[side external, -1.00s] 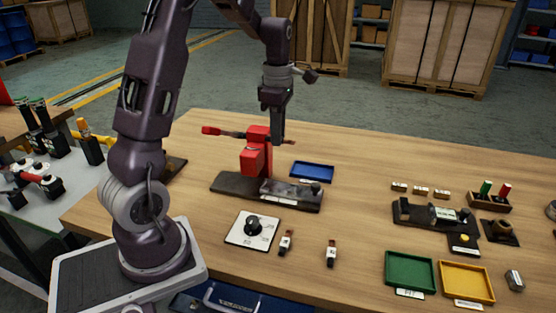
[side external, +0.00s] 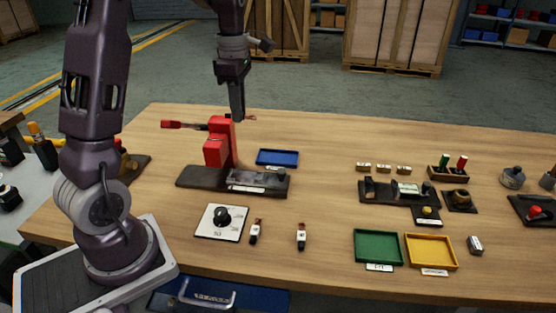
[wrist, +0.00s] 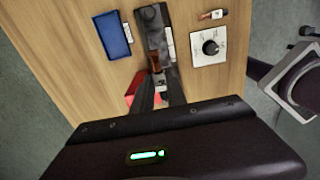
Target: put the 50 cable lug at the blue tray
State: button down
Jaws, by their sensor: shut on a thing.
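My gripper (side external: 238,117) is raised above the bench beside the red press (side external: 217,150). In the wrist view my gripper (wrist: 161,88) is shut on a small lug with a copper-brown end (wrist: 154,62) and a pale tag; I cannot read the tag. The side view barely shows the held lug. The blue tray (side external: 277,153) lies flat behind the press base, right of and below my gripper, and looks empty. It also shows in the wrist view (wrist: 113,35). Two similar lugs lie near the front, one (side external: 255,232) by the dial and one (side external: 301,237) further right.
The press stands on a dark base (side external: 205,180), with a red handle (side external: 182,125) reaching left. A dial plate (side external: 221,221) lies in front. Green (side external: 378,247) and yellow (side external: 430,252) trays lie front right. The bench between the blue tray and the right-hand fixtures is clear.

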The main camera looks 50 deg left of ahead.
jog(key=w+a+f, duration=0.3)
jog(key=w+f, duration=0.2)
jog(key=w, duration=0.3)
send_over(276, 159)
notch_tip(276, 159, down, 7)
jog(key=shift+f, duration=0.15)
jog(key=shift+w+a, duration=0.1)
jog(key=shift+f, duration=3.65)
jog(key=shift+f, duration=0.3)
jog(key=c, duration=1.3)
grip_release()
jog(key=shift+o, duration=0.2)
